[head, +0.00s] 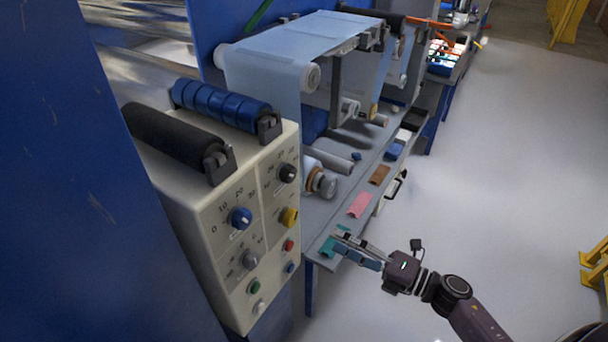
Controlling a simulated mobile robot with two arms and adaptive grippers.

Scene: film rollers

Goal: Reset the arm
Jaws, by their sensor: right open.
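My right arm comes in from the lower right. Its gripper (350,251) is open, over the near end of a grey shelf (338,212). A teal item (327,247) lies on the shelf right at the fingertips; I cannot tell whether they touch it. The arm is stretched out toward the shelf, with its wrist over the floor. My left gripper does not show.
A cream control box (235,215) with knobs and buttons and two rollers stands at left. Pink (359,205), brown (379,175) and blue (394,151) pieces lie along the shelf. Film runs over rollers (300,55) behind.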

